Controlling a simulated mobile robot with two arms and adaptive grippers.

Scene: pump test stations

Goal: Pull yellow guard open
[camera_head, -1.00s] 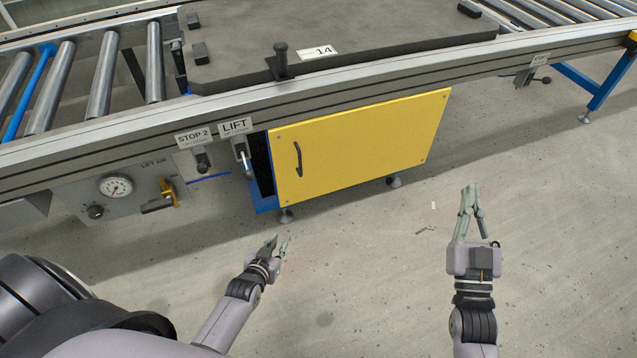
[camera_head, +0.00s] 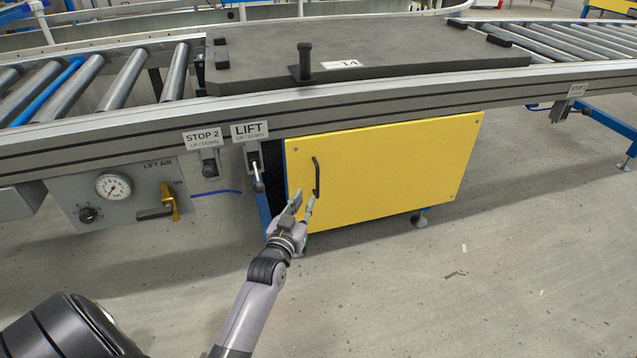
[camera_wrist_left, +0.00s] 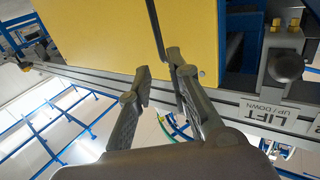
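The yellow guard (camera_head: 390,172) is a flat panel under the conveyor, with a dark gap along its left edge. Its black vertical handle (camera_head: 316,177) is near that left edge. My left gripper (camera_head: 304,198) is open and empty, with its fingertips in front of the panel by the handle's lower end. In the left wrist view the yellow guard (camera_wrist_left: 95,35) fills the upper left. The dark handle (camera_wrist_left: 154,28) there points toward the gap between the open fingers (camera_wrist_left: 159,68). I cannot tell whether they touch it. My right gripper is out of view.
Just left of the guard hang the LIFT lever (camera_head: 257,175) and the STOP 2 lever (camera_head: 209,163). A gauge panel (camera_head: 140,190) is farther left. The conveyor rail (camera_head: 400,104) runs above the guard.

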